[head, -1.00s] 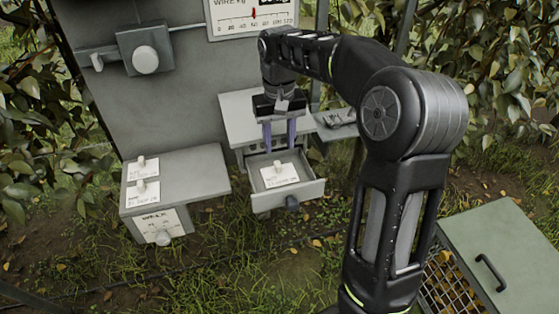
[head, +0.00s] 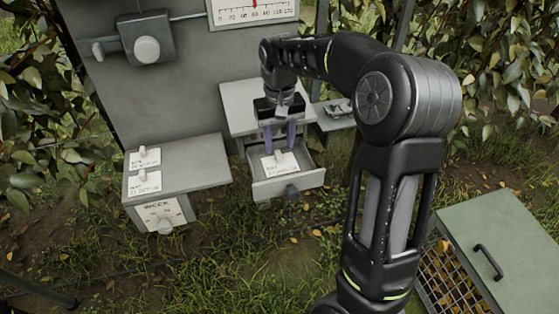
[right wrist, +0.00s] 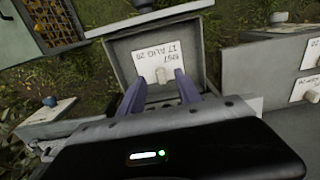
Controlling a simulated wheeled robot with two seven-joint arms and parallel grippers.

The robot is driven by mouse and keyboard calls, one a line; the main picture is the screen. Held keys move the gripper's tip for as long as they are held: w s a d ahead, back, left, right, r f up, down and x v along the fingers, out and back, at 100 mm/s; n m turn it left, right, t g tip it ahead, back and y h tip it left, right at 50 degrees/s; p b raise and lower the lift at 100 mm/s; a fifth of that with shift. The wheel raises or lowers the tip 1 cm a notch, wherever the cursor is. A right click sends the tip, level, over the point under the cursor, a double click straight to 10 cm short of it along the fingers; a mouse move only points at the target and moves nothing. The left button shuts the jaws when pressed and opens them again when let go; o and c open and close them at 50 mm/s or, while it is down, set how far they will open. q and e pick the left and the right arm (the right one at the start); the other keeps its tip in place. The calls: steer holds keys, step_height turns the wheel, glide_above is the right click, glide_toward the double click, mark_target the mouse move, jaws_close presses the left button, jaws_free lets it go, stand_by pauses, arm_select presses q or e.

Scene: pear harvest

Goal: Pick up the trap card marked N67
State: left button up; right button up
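A white trap card (head: 279,166) with a pale knob lies in the pulled-out grey drawer (head: 288,187). In the right wrist view the card (right wrist: 168,57) is upside down; it shows a date like 17 AUG 25 and a second line too small to read surely. My right gripper (head: 280,147) points down over the drawer. Its purple fingers are open and empty. In the right wrist view the fingers (right wrist: 158,88) stand apart on either side of the knob (right wrist: 161,75), with gaps beside it. My left gripper is not in view.
Two more knobbed cards (head: 145,170) lie on the grey box at the left, above a dial front (head: 162,215). A small side shelf (head: 335,115) holds a dark item. A green lid (head: 505,248) and mesh crate stand at lower right.

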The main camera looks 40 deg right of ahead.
mark_target(280, 156)
step_height(280, 156, down, 4)
steer(key=shift+f+p, duration=0.15)
steer(key=shift+p, duration=0.25)
stand_by(0.3)
jaws_close()
stand_by(0.4)
